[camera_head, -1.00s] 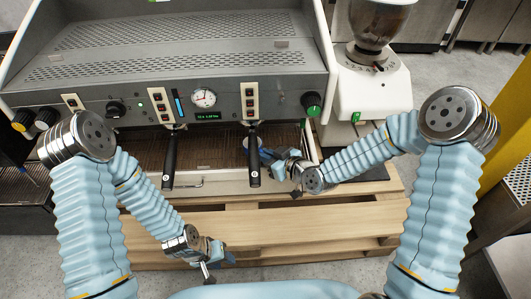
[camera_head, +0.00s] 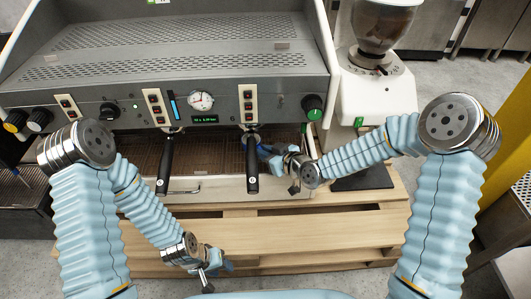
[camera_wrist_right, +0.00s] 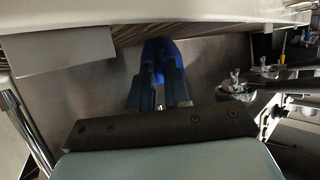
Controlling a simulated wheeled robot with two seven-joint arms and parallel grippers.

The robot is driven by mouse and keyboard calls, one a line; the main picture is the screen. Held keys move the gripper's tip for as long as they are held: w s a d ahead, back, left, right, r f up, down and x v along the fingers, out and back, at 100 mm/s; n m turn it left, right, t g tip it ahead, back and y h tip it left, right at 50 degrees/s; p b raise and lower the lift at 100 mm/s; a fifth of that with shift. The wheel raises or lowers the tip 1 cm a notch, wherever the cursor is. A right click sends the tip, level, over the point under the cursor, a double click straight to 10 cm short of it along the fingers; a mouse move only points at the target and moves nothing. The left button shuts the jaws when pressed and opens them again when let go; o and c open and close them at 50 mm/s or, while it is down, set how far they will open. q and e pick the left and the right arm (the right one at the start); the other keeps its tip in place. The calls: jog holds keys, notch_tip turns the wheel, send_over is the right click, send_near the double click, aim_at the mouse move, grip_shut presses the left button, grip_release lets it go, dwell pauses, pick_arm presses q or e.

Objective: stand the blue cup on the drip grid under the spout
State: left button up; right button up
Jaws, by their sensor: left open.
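The blue cup (camera_wrist_right: 160,50) shows as a bright blue shape between the fingertips in the right wrist view. In the head view it is a small patch of blue (camera_head: 262,148), mostly hidden behind the right portafilter handle and my fingers. My right gripper (camera_head: 268,151) is shut on it, under the right end of the coffee machine's front. The brown slatted drip grid (camera_head: 208,158) lies below the front panel. I cannot tell whether the cup touches it. The spout is hidden behind the right portafilter (camera_head: 252,170). My left gripper (camera_head: 224,268) is open and empty over the pallet.
A second portafilter (camera_head: 165,165) hangs to the left. The grinder (camera_head: 372,95) and a dark pad (camera_head: 365,179) stand to the right. The wooden pallet (camera_head: 320,232) in front is mostly bare.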

jog(key=o, duration=0.4)
jog(key=v, duration=1.4)
